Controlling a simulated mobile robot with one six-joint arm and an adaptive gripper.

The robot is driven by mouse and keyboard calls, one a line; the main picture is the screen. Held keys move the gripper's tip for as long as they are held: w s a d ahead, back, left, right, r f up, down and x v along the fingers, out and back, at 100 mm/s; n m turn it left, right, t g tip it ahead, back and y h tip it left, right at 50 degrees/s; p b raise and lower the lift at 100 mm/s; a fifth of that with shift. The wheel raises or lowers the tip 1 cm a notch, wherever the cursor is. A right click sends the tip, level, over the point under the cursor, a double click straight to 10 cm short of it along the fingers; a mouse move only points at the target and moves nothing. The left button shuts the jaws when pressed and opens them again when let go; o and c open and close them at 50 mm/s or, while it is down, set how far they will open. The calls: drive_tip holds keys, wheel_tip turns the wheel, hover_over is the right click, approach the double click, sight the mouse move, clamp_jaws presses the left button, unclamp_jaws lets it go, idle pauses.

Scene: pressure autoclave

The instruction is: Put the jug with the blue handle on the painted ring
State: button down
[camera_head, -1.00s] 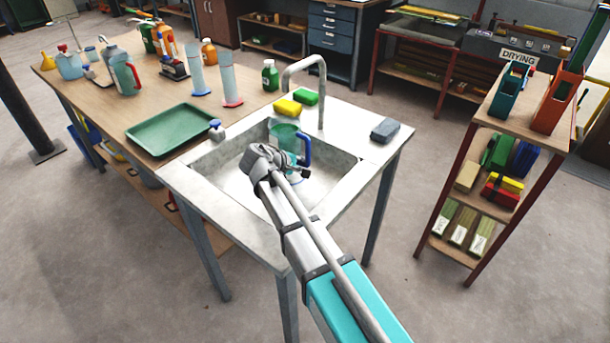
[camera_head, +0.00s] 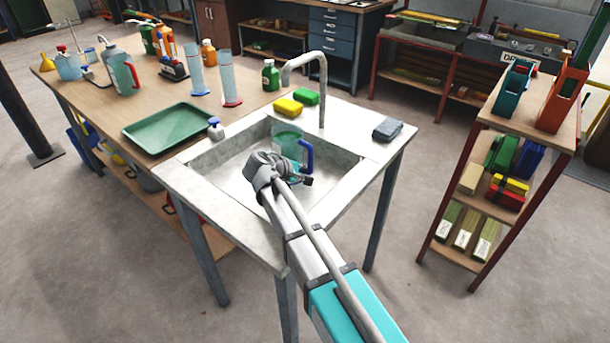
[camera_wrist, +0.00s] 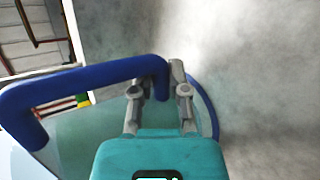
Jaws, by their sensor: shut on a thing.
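The jug with the blue handle (camera_head: 288,141) is a clear teal-tinted jug, in or just above the sink basin. Its blue handle (camera_head: 308,156) faces right in the head view. In the wrist view the blue handle (camera_wrist: 85,82) crosses the left side, above the pale body (camera_wrist: 85,123). My gripper (camera_head: 284,172) is at the near side of the jug, partly hiding its lower part. In the wrist view my gripper (camera_wrist: 160,90) has its fingers shut on the jug near the handle's end. I cannot make out the painted ring; a blue curve shows right of the fingers.
The sink's basin (camera_head: 232,162) has raised walls, and a tall faucet (camera_head: 322,85) stands behind. A yellow sponge (camera_head: 289,107), a green sponge (camera_head: 306,96) and a grey cloth (camera_head: 388,128) lie on its rim. A green tray (camera_head: 168,128) and a small bottle (camera_head: 215,128) are at left.

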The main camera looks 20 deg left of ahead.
drive_tip(key=shift+f, duration=0.1)
drive_tip(key=c, duration=0.6)
unclamp_jaws()
drive_tip(key=shift+c, duration=0.2)
drive_tip(key=shift+s+a+r+p, duration=0.2)
drive_tip(key=shift+s+r+p, duration=0.15)
drive_tip(key=shift+r, duration=0.1)
drive_tip(key=p+v, duration=0.5)
drive_tip(key=v, duration=0.6)
drive_tip(key=shift+p, duration=0.4)
drive_tip(key=shift+f, duration=0.1)
